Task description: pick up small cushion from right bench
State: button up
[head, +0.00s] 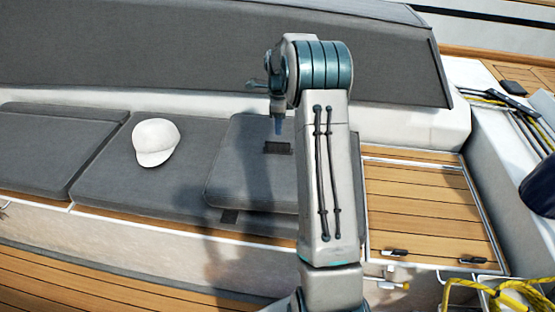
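The small cushion (238,166) is a grey square pad lying flat on the longer grey bench cushion (105,190). A dark patch or strap (278,148) shows near its upper right part. My arm hides the cushion's right side. My gripper (278,128) points down at the cushion, just above the dark patch in the picture. Whether it touches the cushion cannot be told. The fingers are small and seen edge-on, so their opening is unclear.
A white cap (155,142) lies on the bench to the left of the small cushion. A grey backrest (180,45) rises behind the bench. A slatted wooden deck section (425,205) is at the right, with yellow rope (480,290) at lower right.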

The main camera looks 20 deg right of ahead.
aim_at(277, 143)
jog(key=f, duration=0.9)
jog(key=shift+w+a+f, duration=0.1)
jog(key=shift+w+f, duration=0.1)
grip_shut()
jog(key=shift+r, duration=0.1)
dwell(1.1)
